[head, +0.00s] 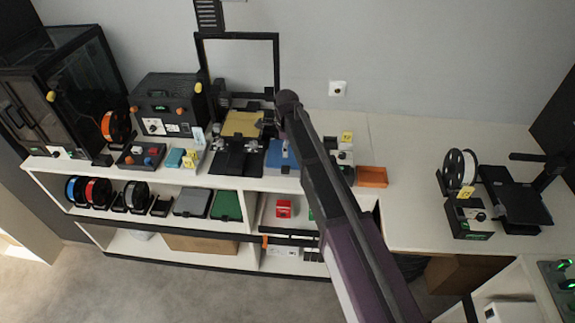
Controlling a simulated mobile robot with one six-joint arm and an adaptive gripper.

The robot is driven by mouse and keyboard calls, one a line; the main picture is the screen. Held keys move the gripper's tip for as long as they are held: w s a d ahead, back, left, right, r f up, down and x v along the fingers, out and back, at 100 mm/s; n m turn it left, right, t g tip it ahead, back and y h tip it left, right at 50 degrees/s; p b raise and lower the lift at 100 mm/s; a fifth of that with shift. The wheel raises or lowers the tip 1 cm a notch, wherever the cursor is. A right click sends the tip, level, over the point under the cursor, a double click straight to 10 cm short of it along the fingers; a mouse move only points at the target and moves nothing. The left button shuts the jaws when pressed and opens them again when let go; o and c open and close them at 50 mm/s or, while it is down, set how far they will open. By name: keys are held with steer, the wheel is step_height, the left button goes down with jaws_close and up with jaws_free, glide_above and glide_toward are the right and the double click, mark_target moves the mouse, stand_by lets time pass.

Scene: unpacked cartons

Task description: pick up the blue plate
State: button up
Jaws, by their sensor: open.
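The blue plate (275,154) lies on the white worktop, just right of the black printer with a gold bed. A small grey shape stands out against the plate, and my arm covers the plate's right side. My arm reaches up from the bottom right to a dark joint above the worktop. My gripper (267,124) is small and dark near that joint, by the right edge of the gold bed. It appears open and empty, above and behind the plate in the picture. Its fingers are hard to make out, and its height above the worktop is unclear.
The printer (236,160) with its tall frame stands left of the plate. A small control box (343,157) and an orange tray (372,177) are to the right. Shelves below hold spools and grey and green plates.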

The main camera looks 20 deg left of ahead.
steer(key=b, duration=0.5)
glide_above(287, 168)
steer(key=shift+s+f, duration=0.15)
steer(key=shift+f, duration=2.55)
steer(key=shift+a+f+b, duration=0.1)
steer(key=shift+f+b, duration=2.45)
steer(key=shift+f, duration=0.05)
jaws_close()
